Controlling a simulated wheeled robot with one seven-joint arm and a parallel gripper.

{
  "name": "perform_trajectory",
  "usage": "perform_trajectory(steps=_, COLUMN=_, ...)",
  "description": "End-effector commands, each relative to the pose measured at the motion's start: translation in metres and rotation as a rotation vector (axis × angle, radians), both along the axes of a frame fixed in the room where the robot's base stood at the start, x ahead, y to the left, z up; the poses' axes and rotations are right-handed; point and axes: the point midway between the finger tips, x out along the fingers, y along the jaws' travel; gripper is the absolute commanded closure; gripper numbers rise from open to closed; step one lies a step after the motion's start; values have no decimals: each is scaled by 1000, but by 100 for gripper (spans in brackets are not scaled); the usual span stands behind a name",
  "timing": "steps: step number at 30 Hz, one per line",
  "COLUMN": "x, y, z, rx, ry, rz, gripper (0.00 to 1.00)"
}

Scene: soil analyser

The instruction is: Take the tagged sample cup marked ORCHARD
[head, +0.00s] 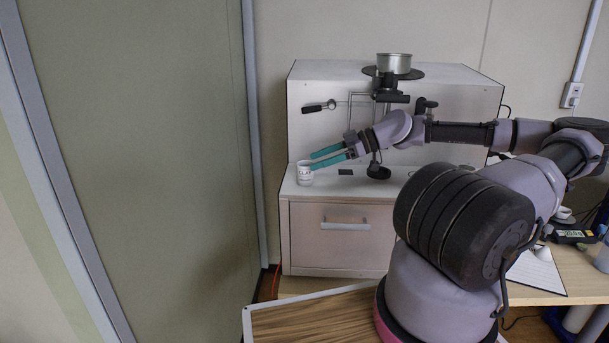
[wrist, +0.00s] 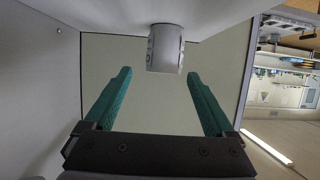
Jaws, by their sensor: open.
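A small white cup (head: 304,176) with dark marks on its side stands at the left end of the analyser's white ledge. The marks are too small to read, so I cannot confirm ORCHARD. My gripper (head: 312,161) has teal fingers, reaches in from the right, and has its tips close to the cup's rim. In the wrist view the cup (wrist: 165,50) is ahead of the open fingers (wrist: 159,74), roughly centred between them but beyond the tips. Nothing is held.
The white analyser (head: 330,90) stands behind the ledge, with a metal pan (head: 394,63) on top and a dark-handled lever (head: 320,107) on its front. A drawer with a handle (head: 345,226) is below. A grey-green panel (head: 150,150) stands at the left.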

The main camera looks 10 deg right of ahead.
Motion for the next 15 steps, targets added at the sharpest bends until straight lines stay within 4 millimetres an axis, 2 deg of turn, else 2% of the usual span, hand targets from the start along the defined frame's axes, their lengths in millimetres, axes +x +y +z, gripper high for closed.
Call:
perform_trajectory(steps=3, x=4, y=15, z=-7, rx=-2, ry=1, rz=3, gripper=11)
perform_trajectory(steps=10, x=6, y=32, z=-15, rx=-1, ry=0, rz=3, gripper=11)
perform_trajectory(steps=15, x=10, y=56, z=-26, rx=-2, ry=1, rz=3, gripper=11)
